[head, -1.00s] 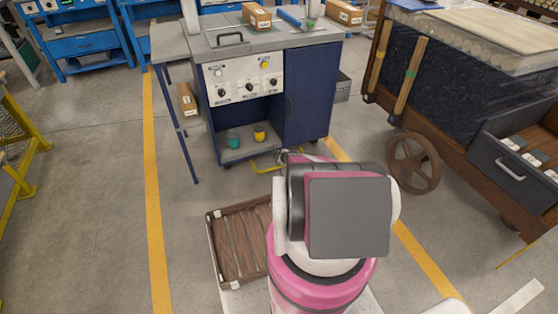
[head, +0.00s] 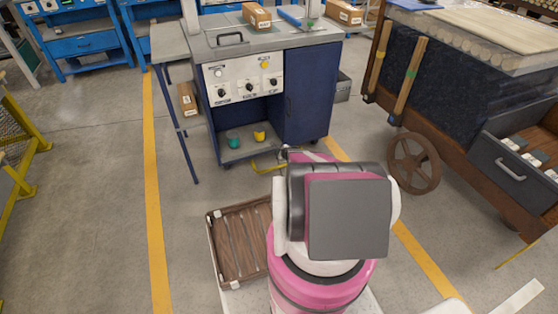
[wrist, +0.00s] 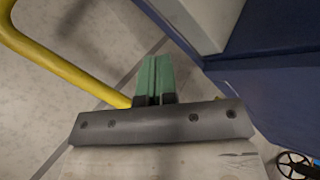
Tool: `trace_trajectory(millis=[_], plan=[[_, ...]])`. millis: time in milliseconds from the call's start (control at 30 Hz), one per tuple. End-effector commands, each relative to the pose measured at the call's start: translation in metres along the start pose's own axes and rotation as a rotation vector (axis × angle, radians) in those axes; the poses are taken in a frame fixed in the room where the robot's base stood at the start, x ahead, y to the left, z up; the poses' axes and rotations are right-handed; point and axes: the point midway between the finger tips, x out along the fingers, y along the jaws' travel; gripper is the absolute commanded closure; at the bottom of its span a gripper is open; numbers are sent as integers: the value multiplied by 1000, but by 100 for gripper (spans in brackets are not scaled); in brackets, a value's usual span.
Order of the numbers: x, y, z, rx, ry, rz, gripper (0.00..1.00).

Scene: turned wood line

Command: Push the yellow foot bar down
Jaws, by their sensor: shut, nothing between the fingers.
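The yellow foot bar (head: 268,168) sticks out low at the front of the blue machine cabinet in the head view, partly hidden behind my arm. In the wrist view the yellow bar (wrist: 60,58) curves from the upper left down to behind my gripper's palm. My gripper (wrist: 155,62) has its green fingers together with nothing between them. The fingers are just right of the bar's visible end, close to the blue cabinet. I cannot tell whether the gripper touches the bar. In the head view my gripper is mostly hidden by my arm.
The blue cabinet (head: 308,98) stands ahead, with a teal cup and a yellow cup on its low shelf. A wooden crate (head: 240,245) lies on the floor left of my arm. A cart with a brown handwheel (head: 414,163) stands at the right. Open floor is at the left.

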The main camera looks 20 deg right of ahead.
Motion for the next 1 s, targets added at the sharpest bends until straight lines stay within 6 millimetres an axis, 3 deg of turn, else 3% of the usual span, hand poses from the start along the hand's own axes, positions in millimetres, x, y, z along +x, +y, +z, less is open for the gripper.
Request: trace_trajectory(millis=[267,1000], plan=[[-16,-11,12,0,0,0,100],[-18,-12,15,-8,-3,3,100]])
